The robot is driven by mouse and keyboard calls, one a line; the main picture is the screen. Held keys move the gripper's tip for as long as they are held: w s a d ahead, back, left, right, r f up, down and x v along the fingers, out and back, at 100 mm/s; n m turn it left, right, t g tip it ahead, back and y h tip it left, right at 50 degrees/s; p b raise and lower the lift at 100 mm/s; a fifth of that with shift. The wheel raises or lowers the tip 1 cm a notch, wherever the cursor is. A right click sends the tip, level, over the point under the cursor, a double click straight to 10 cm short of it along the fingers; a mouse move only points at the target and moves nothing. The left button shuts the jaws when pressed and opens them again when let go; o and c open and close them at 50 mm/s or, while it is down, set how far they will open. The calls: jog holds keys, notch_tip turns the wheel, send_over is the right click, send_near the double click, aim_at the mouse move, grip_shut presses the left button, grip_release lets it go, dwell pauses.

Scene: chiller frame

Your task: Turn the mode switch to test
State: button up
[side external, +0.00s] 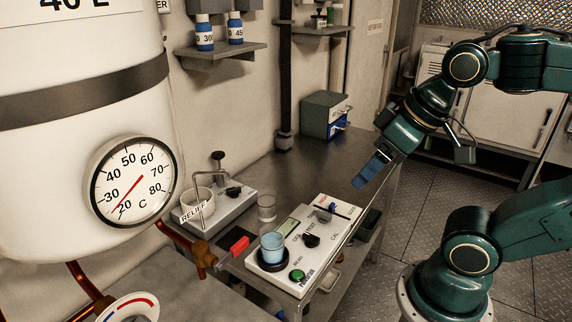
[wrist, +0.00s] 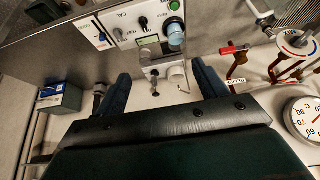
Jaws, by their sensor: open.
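The mode switch is a small black knob (side external: 311,240) on the top of a white instrument (side external: 285,262), with small labels around it, among them CAL. The knob also shows in the wrist view (wrist: 143,22), near the top, with CAL and TEST printed beside it. I cannot tell for sure which label it points at. My gripper (side external: 370,172) has blue fingers and is above and to the right of the instrument, apart from it. In the wrist view my gripper (wrist: 162,88) is open and empty, with both fingers clear of the knob.
A clear glass (side external: 267,208) and a valve unit (side external: 220,205) stand behind. A white tank with a dial gauge (side external: 132,181) fills the left. The bench's far middle is clear.

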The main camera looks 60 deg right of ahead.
jog(key=shift+w, duration=0.1)
jog(key=c, duration=0.7)
jog(key=g, duration=0.6)
send_over(311, 236)
notch_tip(311, 236, down, 13)
jog(key=shift+d, duration=0.1)
jog(key=shift+f, duration=0.1)
jog(key=shift+f, duration=6.85)
grip_shut()
